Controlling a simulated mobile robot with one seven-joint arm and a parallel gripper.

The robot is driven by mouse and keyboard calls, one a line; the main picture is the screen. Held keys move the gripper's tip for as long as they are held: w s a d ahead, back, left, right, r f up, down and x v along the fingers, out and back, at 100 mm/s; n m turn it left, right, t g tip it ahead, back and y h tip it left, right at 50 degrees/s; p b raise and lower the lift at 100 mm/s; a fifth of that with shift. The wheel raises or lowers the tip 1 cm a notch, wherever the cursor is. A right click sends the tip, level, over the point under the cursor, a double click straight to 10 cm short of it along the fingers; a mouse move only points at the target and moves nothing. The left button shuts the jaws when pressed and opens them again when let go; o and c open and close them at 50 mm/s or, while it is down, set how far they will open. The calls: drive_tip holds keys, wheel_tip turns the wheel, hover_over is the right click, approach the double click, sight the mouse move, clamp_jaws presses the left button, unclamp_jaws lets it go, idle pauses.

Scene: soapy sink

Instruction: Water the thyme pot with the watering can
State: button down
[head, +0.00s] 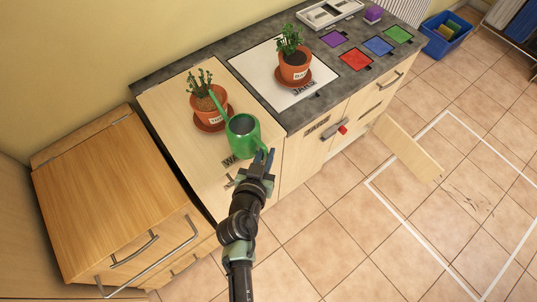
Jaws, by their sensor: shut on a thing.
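A green watering can (242,134) is held upright or nearly so over the pale wooden counter, just right of the left pot. My gripper (263,161) is shut on the can at its near right side; the exact grip is partly hidden. Its thin spout (217,104) points up-left, over the left terracotta pot (209,114). That pot holds a sparse green plant and stands on a saucer (202,125). Its label is too small to read surely, but seems to be the thyme. No water is visible.
A second terracotta pot (294,72) with a bushier plant stands on a white panel (259,73) behind right. Coloured squares, including a red one (356,60), lie farther right. A cabinet door (408,151) stands open over the tiled floor. A wooden cabinet (108,185) is at left.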

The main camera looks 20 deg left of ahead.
sight(267, 148)
drive_tip(key=shift+n+g+h, duration=0.6)
drive_tip(key=shift+n+g, duration=0.1)
drive_tip(key=shift+n, duration=0.1)
drive_tip(key=shift+s+d+r+p, duration=0.15)
drive_tip(key=shift+r+p, duration=1.1)
drive_tip(key=shift+p, duration=1.1)
drive_tip(key=shift+d+r+p, duration=0.1)
drive_tip(key=shift+r+p, duration=1.1)
drive_tip(key=shift+p, duration=1.15)
drive_tip(key=shift+f, duration=0.2)
drive_tip(key=shift+r+g+h+p, duration=0.3)
drive_tip(key=shift+r+p, duration=0.55)
drive_tip(key=shift+a+r+n+p, duration=0.1)
drive_tip(key=shift+r+n+p, duration=0.3)
drive_tip(key=shift+r+p, duration=0.5)
drive_tip(key=shift+a+r+g+h+p, duration=0.1)
drive_tip(key=shift+r+g+h+p, duration=0.2)
drive_tip(key=shift+r+p, duration=0.4)
